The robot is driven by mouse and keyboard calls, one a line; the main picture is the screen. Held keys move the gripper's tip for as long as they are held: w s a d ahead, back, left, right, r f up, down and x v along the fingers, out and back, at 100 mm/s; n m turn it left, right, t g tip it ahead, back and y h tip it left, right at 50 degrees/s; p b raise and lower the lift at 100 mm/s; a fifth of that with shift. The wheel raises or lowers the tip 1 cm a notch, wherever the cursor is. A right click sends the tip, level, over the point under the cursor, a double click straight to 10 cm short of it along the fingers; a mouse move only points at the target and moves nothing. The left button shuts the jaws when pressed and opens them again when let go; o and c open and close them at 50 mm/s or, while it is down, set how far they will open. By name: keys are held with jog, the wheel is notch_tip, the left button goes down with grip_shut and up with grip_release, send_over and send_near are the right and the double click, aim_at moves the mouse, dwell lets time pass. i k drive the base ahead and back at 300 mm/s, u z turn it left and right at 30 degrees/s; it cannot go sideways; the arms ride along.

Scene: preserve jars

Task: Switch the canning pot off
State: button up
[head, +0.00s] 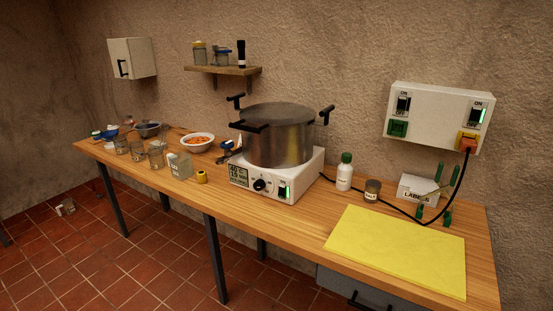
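The canning pot (279,139) is a large lidded steel pot with black handles. It sits on a white heater base (270,192) near the middle of the wooden table. The base's front has a small display (238,175), a black knob (260,185) and a rocker switch (284,191) that glows green. A black cable runs from the base to an orange plug in the wall panel (437,115). The panel's right switch (479,114) glows green and its left switch (403,103) is dark. My gripper is not in view.
A yellow mat (397,250) lies bare at the table's right front. A white bottle (345,172), a small jar (372,190) and a labels box (417,189) stand behind it. Several glass jars and a bowl (198,143) stand at the left. The floor in front is mostly clear.

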aim_at(282, 189)
jog(key=k, duration=0.65)
jog(key=z, duration=0.35)
jog(key=i, duration=1.6)
jog(key=u, duration=0.55)
